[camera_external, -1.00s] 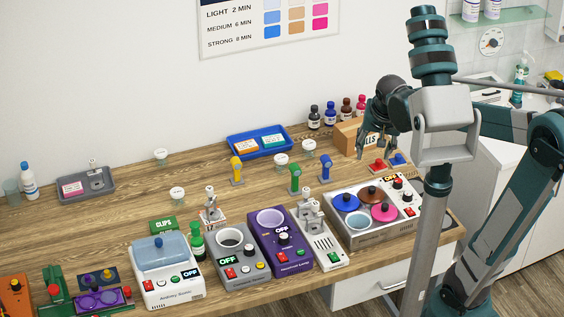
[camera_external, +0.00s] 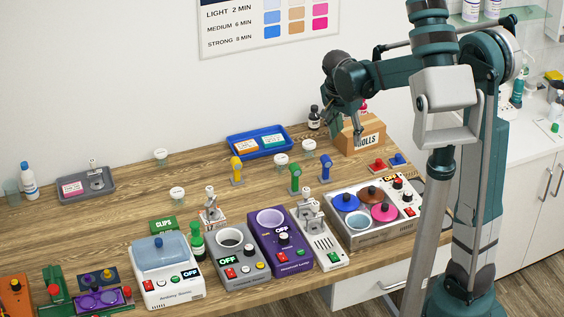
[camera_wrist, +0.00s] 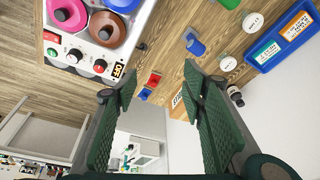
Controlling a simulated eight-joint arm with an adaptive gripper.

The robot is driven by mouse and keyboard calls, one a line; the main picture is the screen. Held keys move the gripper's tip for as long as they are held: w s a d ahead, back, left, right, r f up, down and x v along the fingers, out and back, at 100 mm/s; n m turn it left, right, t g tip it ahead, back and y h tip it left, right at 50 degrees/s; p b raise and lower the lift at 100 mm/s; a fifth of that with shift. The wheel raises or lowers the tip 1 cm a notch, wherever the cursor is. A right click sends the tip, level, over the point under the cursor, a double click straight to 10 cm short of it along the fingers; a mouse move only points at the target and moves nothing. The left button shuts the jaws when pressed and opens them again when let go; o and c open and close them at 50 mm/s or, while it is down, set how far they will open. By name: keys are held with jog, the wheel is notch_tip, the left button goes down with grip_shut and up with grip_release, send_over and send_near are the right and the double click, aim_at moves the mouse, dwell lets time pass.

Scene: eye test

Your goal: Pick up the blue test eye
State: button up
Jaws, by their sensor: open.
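The blue test eye (camera_external: 325,168) stands upright on the wooden table, right of the green test eye (camera_external: 295,179) and the yellow test eye (camera_external: 237,171). In the wrist view a blue piece, which looks like the blue test eye (camera_wrist: 195,44), shows near the top middle, beyond the fingertips. My gripper (camera_external: 344,133) is open and empty above the table, up and to the right of the blue test eye and apart from it. Its green fingers (camera_wrist: 163,86) stand wide apart in the wrist view.
A cardboard box (camera_external: 367,140) stands close behind and right of the gripper. A blue tray (camera_external: 234,152) holds two labelled packs. A grey unit with coloured lids (camera_external: 370,237) lies to the front right. White-lidded jars (camera_external: 281,159) stand near the test eyes.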

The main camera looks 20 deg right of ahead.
aim_at(326, 158)
jog(key=w+a+f+m+g+h+p, duration=0.2)
jog(key=w+a+f+m+p, duration=0.2)
jog(key=w+f, duration=0.6)
jog(key=m, duration=0.2)
jog(key=shift+w+a+m, duration=0.25)
jog(key=shift+w+m, duration=0.05)
jog(key=shift+w, duration=0.1)
jog(key=shift+x, duration=1.25)
jog(key=shift+s+x, duration=0.1)
jog(key=shift+x, duration=1.2)
jog(key=shift+s+x, duration=0.15)
jog(key=shift+x, duration=1.15)
jog(key=c, duration=1.3)
